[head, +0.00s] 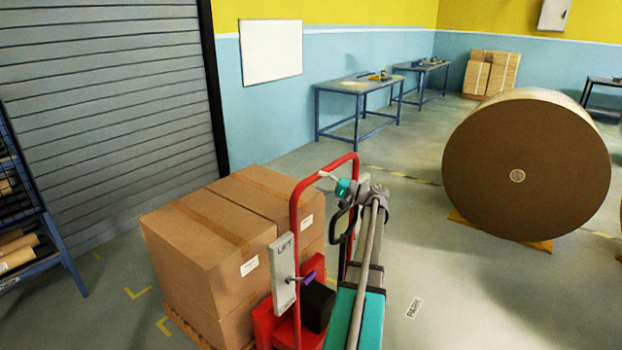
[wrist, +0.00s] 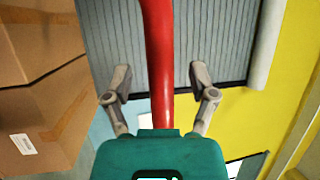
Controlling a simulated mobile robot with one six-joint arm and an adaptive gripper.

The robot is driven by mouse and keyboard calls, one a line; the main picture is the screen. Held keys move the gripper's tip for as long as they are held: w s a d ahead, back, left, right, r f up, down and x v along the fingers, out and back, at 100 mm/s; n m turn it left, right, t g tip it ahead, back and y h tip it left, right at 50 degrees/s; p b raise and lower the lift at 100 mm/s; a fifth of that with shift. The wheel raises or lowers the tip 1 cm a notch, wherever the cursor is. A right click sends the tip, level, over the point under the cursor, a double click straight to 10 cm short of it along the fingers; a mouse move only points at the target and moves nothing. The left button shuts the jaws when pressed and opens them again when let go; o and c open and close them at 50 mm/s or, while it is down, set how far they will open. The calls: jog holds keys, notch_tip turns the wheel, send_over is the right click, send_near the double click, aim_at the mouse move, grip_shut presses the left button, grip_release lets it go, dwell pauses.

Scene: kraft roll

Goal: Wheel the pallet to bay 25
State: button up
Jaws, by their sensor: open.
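A red pallet truck (head: 296,225) with a tall hoop handle stands in front of me in the head view. It has a grey plate marked LIFT (head: 284,272) and a purple-tipped lever (head: 302,278). Brown cartons (head: 215,245) are stacked on a wooden pallet (head: 187,322) beside it, and also show in the wrist view (wrist: 35,100). No bay number 25 is readable.
A grey roller shutter (head: 110,100) is at the left, with a blue rack (head: 30,220) beside it. A large brown roll (head: 525,165) stands at the right. Blue workbenches (head: 355,88) line the back wall. Yellow corner marks (head: 137,293) show on the floor, which is clear between truck and roll.

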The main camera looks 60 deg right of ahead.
aim_at(311, 179)
jog(key=shift+x, duration=1.75)
grip_shut()
